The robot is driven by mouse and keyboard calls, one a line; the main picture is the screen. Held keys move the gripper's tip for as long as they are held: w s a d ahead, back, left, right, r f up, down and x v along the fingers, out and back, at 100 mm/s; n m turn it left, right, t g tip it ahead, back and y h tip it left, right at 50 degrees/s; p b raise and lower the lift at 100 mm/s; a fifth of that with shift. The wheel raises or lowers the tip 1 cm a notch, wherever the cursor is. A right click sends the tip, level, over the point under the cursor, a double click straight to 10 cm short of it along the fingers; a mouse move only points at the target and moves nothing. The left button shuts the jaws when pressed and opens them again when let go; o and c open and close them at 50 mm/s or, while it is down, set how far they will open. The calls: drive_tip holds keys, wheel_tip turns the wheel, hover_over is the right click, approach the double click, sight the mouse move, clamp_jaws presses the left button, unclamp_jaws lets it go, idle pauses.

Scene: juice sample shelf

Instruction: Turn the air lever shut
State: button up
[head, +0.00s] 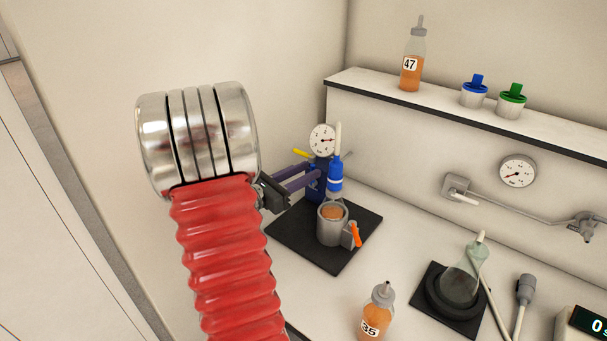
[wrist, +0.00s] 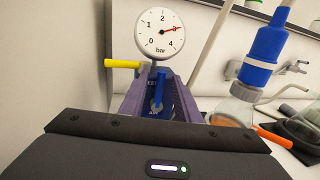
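Beside the wall stands a dark blue unit (head: 314,188) with a round pressure gauge (wrist: 160,34) on top; its red needle points near 3 bar. A yellow lever (wrist: 123,64) sticks out to the left below the gauge, roughly level; its end also shows in the head view (head: 300,153). A blue lever (wrist: 159,88) stands upright on the front of the unit.
Right of the unit, a blue-collared flask (wrist: 265,60) sits in a grey holder (head: 332,230) with an orange handle (head: 356,235), close to my fingers. A bottle marked 35 (head: 377,315) stands in front. The shelf (head: 440,98) holds a bottle marked 47 (head: 412,62).

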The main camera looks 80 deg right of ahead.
drive_tip(key=shift+c, duration=0.5)
clamp_jaws()
drive_tip(key=shift+a, duration=0.2)
drive_tip(key=shift+w+d, duration=0.1)
drive_tip(key=shift+d, duration=0.05)
